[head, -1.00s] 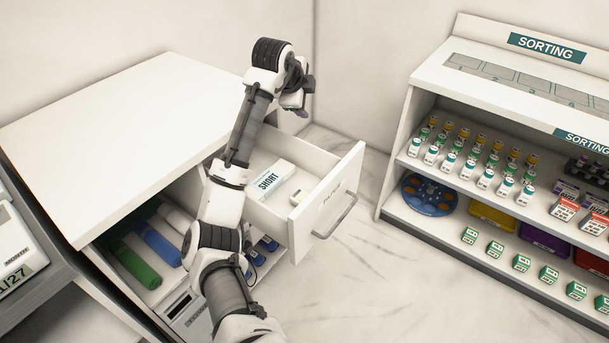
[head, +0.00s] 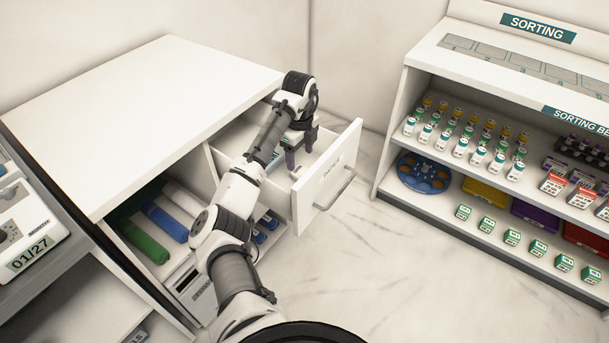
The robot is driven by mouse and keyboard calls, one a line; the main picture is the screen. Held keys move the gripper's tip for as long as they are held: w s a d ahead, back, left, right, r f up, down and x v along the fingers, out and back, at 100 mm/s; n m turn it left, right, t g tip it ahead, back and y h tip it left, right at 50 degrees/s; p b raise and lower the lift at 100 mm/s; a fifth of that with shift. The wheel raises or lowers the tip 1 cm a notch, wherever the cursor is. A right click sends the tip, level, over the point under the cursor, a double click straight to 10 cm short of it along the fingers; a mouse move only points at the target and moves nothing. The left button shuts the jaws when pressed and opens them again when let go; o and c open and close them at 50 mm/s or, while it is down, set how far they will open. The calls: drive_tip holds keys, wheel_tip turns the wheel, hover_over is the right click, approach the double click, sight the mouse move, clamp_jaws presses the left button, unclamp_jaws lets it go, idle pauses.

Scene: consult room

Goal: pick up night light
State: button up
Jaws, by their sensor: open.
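My gripper (head: 301,152) is over the open drawer, pointing down, with its dark fingers apart. A small white item (head: 296,173) lies on the drawer floor just below and beside the near finger; it may be the night light, but it is too small and partly covered to be sure. I see nothing held between the fingers. The open drawer (head: 327,180) has a white front with a grey handle. My arm hides much of the drawer's inside, including most of a white box there.
The white cabinet top (head: 160,110) is bare. Green and blue rolls (head: 165,222) lie on a shelf below it. The sorting bench (head: 480,150), with several vials and boxes, stands at the right. Clear floor (head: 370,260) lies between them.

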sight(300, 170)
drive_tip(key=f, duration=0.1)
drive_tip(key=f+p, duration=0.1)
drive_tip(key=f, duration=0.2)
drive_tip(key=shift+s+f+p, duration=0.15)
drive_tip(key=shift+s+p, duration=0.15)
drive_tip(key=shift+s, duration=0.05)
drive_tip(key=shift+f, duration=0.55)
drive_tip(key=c, duration=1.1)
drive_tip(key=shift+r, duration=0.1)
